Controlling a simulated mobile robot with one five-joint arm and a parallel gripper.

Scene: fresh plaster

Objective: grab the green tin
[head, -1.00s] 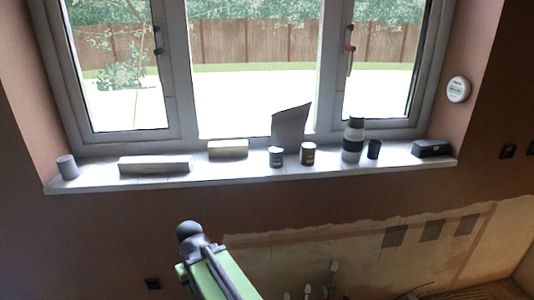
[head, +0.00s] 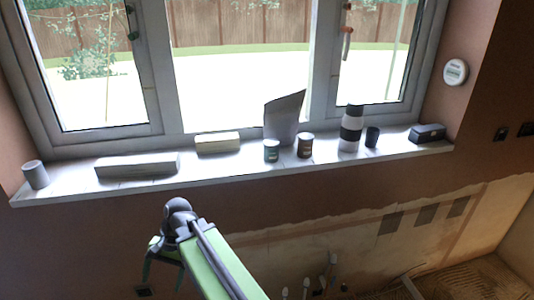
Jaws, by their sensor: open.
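The green tin (head: 271,150) is a small, dark green-blue can with a pale label, upright on the white window sill (head: 60,192) near its middle. A similar brown tin (head: 305,145) stands just to its right, with a small gap. My gripper (head: 164,270) hangs below and left of the green tin in the picture, below the sill's front edge, apart from everything. It is open and empty, and partly hidden by my arm.
On the sill stand a grey cup (head: 35,175), a long grey block (head: 137,165), a cream block (head: 218,143), a tilted grey sheet (head: 283,117) behind the tins, a banded bottle (head: 351,129), a dark cup (head: 372,137) and a black box (head: 427,133).

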